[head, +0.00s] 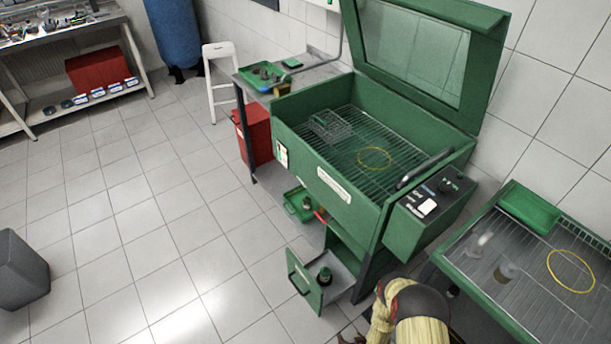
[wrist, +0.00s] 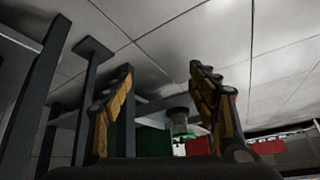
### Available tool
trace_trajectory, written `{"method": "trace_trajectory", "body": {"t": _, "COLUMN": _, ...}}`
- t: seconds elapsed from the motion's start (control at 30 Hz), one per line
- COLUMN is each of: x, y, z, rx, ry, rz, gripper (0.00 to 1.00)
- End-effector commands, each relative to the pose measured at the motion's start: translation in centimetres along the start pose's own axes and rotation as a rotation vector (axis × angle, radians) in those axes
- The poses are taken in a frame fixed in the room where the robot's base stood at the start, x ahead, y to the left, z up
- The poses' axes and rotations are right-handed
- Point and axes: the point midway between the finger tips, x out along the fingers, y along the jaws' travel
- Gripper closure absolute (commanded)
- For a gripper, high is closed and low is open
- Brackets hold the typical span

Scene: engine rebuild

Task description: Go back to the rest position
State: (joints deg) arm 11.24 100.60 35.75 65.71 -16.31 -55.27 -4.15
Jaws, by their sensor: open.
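My gripper (wrist: 160,85) shows in the wrist view with its two yellow and black fingers spread apart. It is open and nothing sits between the fingertips. In the head view my arm shows at the bottom edge, right of the middle, in front of the green washing machine (head: 340,215). The wrist view looks past dark metal legs (wrist: 92,75) on the left. A small dark and pale object (wrist: 180,122) shows beyond the fingers, with a green surface behind it.
The washer's lid stands open, with a wire basket (head: 325,124) and a yellow ring (head: 375,157) inside. A green-rimmed table (head: 490,285) stands at right. Tiled floor at left is clear around a grey bin (head: 20,270).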

Motion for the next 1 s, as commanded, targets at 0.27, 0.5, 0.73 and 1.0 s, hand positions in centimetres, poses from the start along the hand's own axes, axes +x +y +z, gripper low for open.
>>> {"method": "trace_trajectory", "body": {"t": 0.27, "x": -4.1, "y": 1.7, "z": 1.1, "rx": 0.046, "ry": -0.373, "rz": 0.019, "gripper": 0.41}}
{"method": "trace_trajectory", "body": {"t": 0.5, "x": -10.2, "y": 3.5, "z": -5.3, "rx": 0.074, "ry": -0.591, "rz": 0.047, "gripper": 0.41}}
{"method": "trace_trajectory", "body": {"t": 0.73, "x": -17.3, "y": 4.2, "z": -13.1, "rx": 0.1, "ry": -0.718, "rz": 0.073, "gripper": 0.41}}
{"method": "trace_trajectory", "body": {"t": 1.0, "x": -27.0, "y": 3.9, "z": -21.7, "rx": 0.126, "ry": -0.802, "rz": 0.097, "gripper": 0.41}}
